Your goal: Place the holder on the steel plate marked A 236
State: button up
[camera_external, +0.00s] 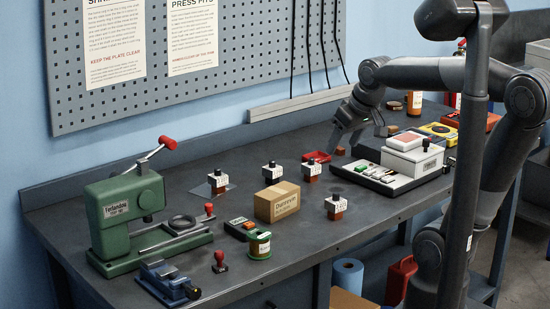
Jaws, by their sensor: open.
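Several small holders with white labelled blocks, brown lower parts and black knobs stand upright on the dark bench: one at the left (217,182), one at the back (272,173), one near the red tray (311,170) and one near the front edge (336,206). Their labels are too small to read. A thin grey plate (229,187) lies under or right beside the left holder; no A 236 marking is legible. My gripper (358,137) is open and seems empty, above the back of the bench, right of the holders and apart from them.
A cardboard box (277,202) stands among the holders. A green press (125,215) and blue vise (168,284) fill the left end. A red tray (317,156) and a white-and-black device (402,165) lie near my gripper.

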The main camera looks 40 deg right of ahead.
jog(key=s+f, duration=0.3)
jog(key=s, duration=0.4)
jog(key=shift+s+d+f, duration=0.15)
jog(key=shift+s+f, duration=0.1)
jog(key=shift+s, duration=0.15)
